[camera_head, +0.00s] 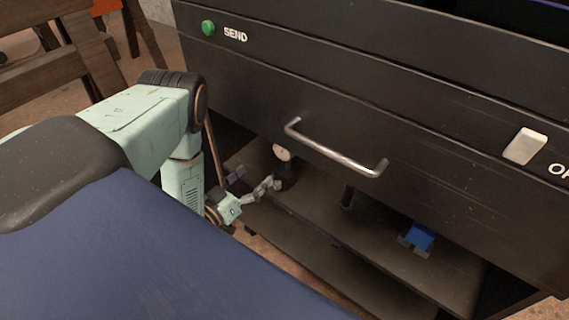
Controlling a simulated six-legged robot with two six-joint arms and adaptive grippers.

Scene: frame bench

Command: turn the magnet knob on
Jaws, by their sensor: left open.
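A small gauge with a round white dial (282,152) stands on the bench's upper shelf, on a dark base (288,177). A magnet knob cannot be made out on the dark base at this size. My left gripper (259,178) is open at the left end of the shelf, just left of the gauge. Its fingers point towards the base, with the near finger close to it; I cannot tell whether they touch. My right gripper is not in view.
A dark drawer front with a metal handle (335,150) hangs above the shelf (385,235). It carries a green SEND button (208,28) and a white switch (525,146). A blue block (419,237) sits on the shelf at right. A wooden trestle (50,65) stands at far left.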

